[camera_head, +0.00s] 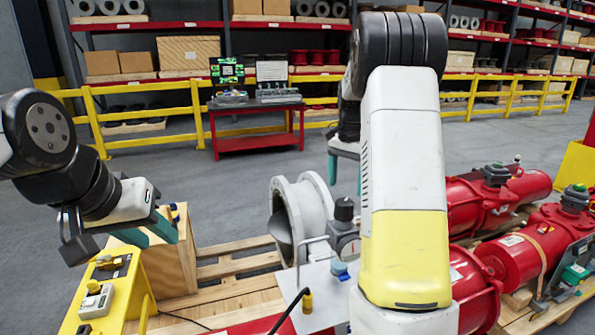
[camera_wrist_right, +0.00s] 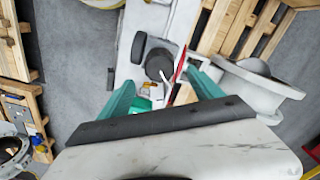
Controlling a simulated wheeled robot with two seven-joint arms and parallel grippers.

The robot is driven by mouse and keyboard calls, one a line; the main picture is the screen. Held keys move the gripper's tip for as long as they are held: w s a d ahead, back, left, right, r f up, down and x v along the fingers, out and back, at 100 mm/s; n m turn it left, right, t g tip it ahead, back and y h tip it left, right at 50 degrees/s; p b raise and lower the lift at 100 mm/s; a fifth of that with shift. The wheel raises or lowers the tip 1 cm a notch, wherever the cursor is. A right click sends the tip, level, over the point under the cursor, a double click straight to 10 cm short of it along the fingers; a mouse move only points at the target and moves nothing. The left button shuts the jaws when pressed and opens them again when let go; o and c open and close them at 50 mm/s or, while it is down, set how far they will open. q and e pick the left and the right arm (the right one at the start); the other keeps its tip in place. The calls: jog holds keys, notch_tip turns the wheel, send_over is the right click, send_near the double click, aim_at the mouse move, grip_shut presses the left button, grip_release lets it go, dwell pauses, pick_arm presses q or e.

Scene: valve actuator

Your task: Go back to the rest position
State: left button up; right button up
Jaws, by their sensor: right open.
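A dark round knob (camera_wrist_right: 160,66) and a white plate show beyond the fingers. My left gripper (camera_head: 150,233) hangs at the left, side-on, above a wooden block and the yellow control box (camera_head: 103,290); its finger gap is unclear. A grey flanged valve body (camera_head: 299,215) stands on the pallet at centre, between the two arms.
Red actuator cylinders (camera_head: 520,240) lie on pallets at the right. A gauge device (camera_head: 345,235) stands beside the valve. A red workbench (camera_head: 255,125) and yellow railing (camera_head: 180,100) are behind, before shelves. Grey floor between them and the pallet is clear.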

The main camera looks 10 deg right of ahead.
jog(key=s+a+r+n+t, duration=0.2)
jog(key=s+a, duration=0.3)
jog(key=s, duration=0.4)
jog(key=s+a+r+n+t+y, duration=0.1)
jog(key=s+a+r+n+t, duration=0.1)
jog(key=s+a+n, duration=0.3)
jog(key=s+a+r+n+t+y, duration=0.1)
jog(key=s+a+r+n+t, duration=0.1)
jog(key=s, duration=1.1)
jog(key=a+r+n, duration=0.1)
jog(key=a+n, duration=0.1)
jog(key=shift+s+a+r, duration=0.35)
jog(key=shift+a+r, duration=0.05)
